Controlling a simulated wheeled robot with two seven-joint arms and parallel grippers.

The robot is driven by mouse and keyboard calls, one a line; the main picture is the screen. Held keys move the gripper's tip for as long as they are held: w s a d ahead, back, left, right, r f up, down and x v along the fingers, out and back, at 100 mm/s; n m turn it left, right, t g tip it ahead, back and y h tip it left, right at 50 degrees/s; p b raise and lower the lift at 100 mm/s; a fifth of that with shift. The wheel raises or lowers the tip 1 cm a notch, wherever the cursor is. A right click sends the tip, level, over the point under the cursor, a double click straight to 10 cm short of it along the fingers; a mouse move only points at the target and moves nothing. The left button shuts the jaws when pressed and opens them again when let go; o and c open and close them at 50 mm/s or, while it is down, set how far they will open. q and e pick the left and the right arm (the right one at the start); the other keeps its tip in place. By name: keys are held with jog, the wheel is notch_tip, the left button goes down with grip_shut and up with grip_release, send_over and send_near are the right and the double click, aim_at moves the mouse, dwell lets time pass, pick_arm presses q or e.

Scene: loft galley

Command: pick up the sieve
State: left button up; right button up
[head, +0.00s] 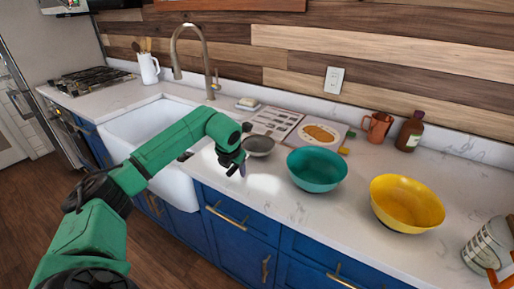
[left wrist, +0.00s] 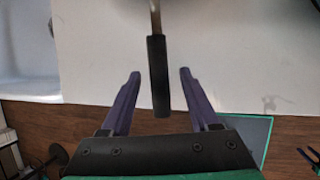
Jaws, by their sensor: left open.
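The sieve (head: 259,146) is a small grey bowl-shaped piece on the white counter, just right of my left gripper in the head view. In the left wrist view its black handle (left wrist: 157,75) points down the picture, with a thin metal neck at the top edge; the bowl is out of that view. My left gripper (head: 238,171) is over the counter near the front edge. In the left wrist view the left gripper (left wrist: 159,75) is open, one purple finger on each side of the handle, with gaps on both sides. My right gripper is not in view.
A teal bowl (head: 316,171) stands right of the sieve, with a yellow bowl (head: 406,205) further right. An open book (head: 320,134) lies behind. The sink (head: 150,125) is to the left. Bare counter (head: 345,207) lies between the bowls and the front edge.

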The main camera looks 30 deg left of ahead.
pick_arm(q)
grip_shut()
jog(key=shift+w+r, duration=0.1)
